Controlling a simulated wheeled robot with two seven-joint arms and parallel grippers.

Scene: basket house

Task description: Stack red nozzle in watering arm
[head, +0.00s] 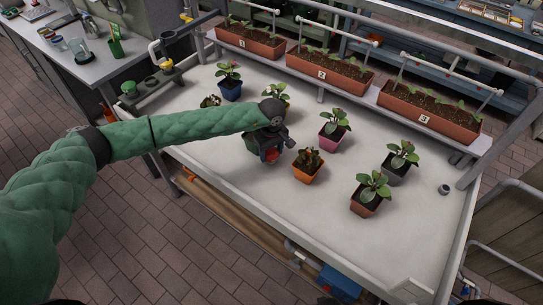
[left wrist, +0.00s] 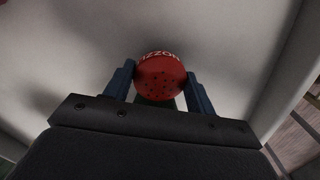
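The red nozzle (left wrist: 160,76) has a round face with dark holes and pale lettering on its rim. It sits between the two dark blue fingers of my left gripper (left wrist: 161,70), which appear closed against its sides. In the head view the left gripper (head: 274,150) is over the white table's left-middle part, with a bit of the red nozzle (head: 270,156) showing below it. A grey pipe with a yellow-ended fitting (head: 157,51) stands at the table's back left corner; I cannot tell surely if it is the watering arm. My right gripper is out of view.
Potted plants stand around the left gripper; an orange pot (head: 307,171) is close on its right and a pink pot (head: 331,141) farther off. Numbered planters (head: 328,75) line the back. The white table (head: 240,185) is bare along its front, with a raised rim.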

